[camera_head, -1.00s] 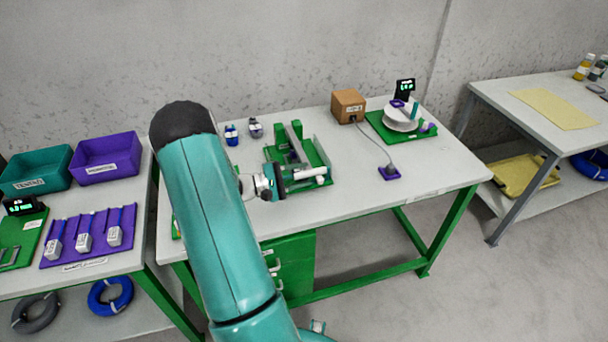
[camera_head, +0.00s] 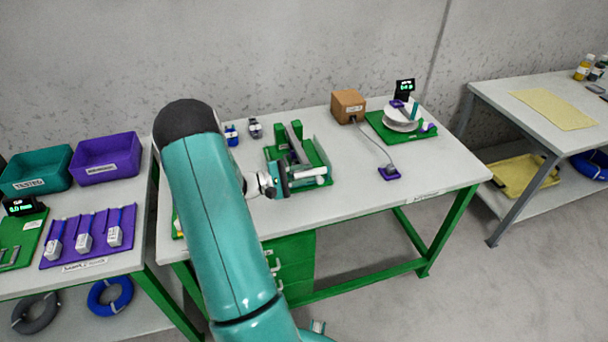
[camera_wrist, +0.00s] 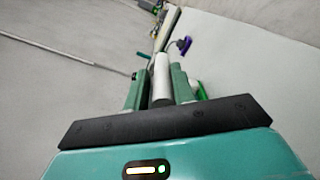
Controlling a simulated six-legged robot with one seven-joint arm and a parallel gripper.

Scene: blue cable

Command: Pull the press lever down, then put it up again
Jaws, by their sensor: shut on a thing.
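The press (camera_head: 297,150) is a green frame on a green base, standing at the middle of the white table. Its lever has a white, round handle (camera_wrist: 162,78), seen in the wrist view between my two green fingers. My gripper (camera_wrist: 161,90) is shut on this handle. In the head view my gripper (camera_head: 284,181) is at the front side of the press, low and near the tabletop. Part of the white handle (camera_head: 318,181) shows to its right. My gripper hides much of the lever, so its exact angle is hard to tell.
A cardboard box (camera_head: 348,105) with a cable to a purple pad (camera_head: 389,174) stands right of the press.

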